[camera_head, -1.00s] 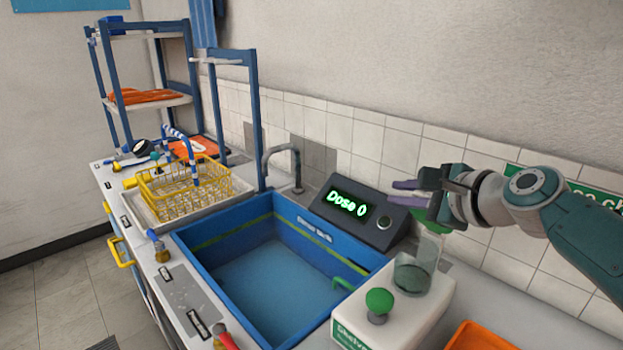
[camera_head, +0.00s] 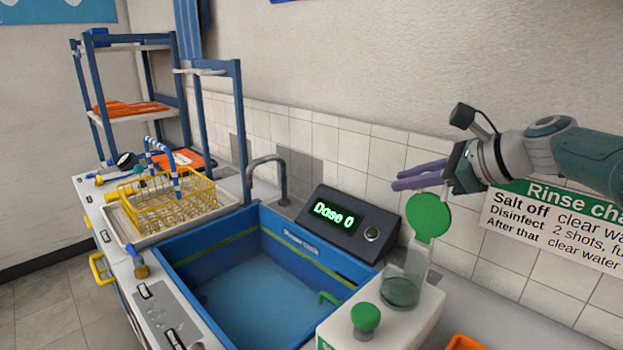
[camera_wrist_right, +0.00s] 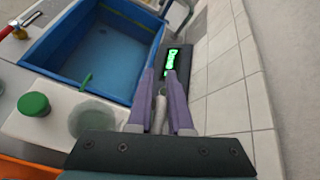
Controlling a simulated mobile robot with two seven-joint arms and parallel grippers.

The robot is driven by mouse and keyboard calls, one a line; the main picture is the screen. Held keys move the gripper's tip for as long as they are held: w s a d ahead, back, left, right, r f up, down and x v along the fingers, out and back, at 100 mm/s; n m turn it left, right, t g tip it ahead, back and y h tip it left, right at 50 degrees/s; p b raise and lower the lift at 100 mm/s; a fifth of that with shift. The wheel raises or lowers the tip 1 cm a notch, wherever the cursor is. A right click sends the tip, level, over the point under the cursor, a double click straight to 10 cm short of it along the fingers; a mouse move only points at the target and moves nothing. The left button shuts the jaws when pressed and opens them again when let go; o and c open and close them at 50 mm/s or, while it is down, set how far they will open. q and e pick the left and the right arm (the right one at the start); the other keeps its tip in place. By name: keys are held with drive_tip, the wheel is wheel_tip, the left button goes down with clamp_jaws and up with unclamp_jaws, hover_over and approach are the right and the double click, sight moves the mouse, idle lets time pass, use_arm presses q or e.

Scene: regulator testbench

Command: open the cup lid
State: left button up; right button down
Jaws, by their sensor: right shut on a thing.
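The clear cup (camera_head: 402,287) stands on a white block (camera_head: 390,318) right of the sink. Its round green lid (camera_head: 428,217) is raised, standing upright above the cup with its face toward the head camera. My right gripper (camera_head: 420,177) is just above and behind the lid, its purple fingers pointing left and shut with a narrow gap. In the right wrist view, a pale grey piece (camera_wrist_right: 160,108) shows between the fingers; the contact with the lid is not clearly visible. The cup (camera_wrist_right: 90,121) shows left of the fingers there. My left gripper is not in view.
A green knob (camera_head: 365,317) stands on the block in front of the cup. The dose display (camera_head: 345,222) sits behind the blue sink (camera_head: 255,300). A yellow wire basket (camera_head: 175,203) is on the left. The tiled wall is close behind my right arm.

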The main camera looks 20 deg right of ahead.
drive_tip(key=shift+d+f, duration=0.1)
drive_tip(key=shift+f, duration=0.15)
drive_tip(key=c, duration=0.8)
unclamp_jaws()
drive_tip(key=shift+r, duration=0.1)
drive_tip(key=shift+c, duration=0.2)
drive_tip(key=shift+s+r+p, duration=0.25)
drive_tip(key=shift+r+p, duration=0.05)
drive_tip(key=shift+p, duration=0.15)
drive_tip(key=p+v, duration=0.4)
drive_tip(key=v, duration=0.3)
drive_tip(key=shift+s+d+r, duration=0.1)
drive_tip(key=shift+s+d, duration=0.05)
drive_tip(key=shift+s, duration=0.2)
drive_tip(key=shift+s+d+r, duration=0.2)
drive_tip(key=shift+s+r, duration=0.15)
drive_tip(key=shift+s, duration=0.25)
drive_tip(key=shift+c, duration=0.4)
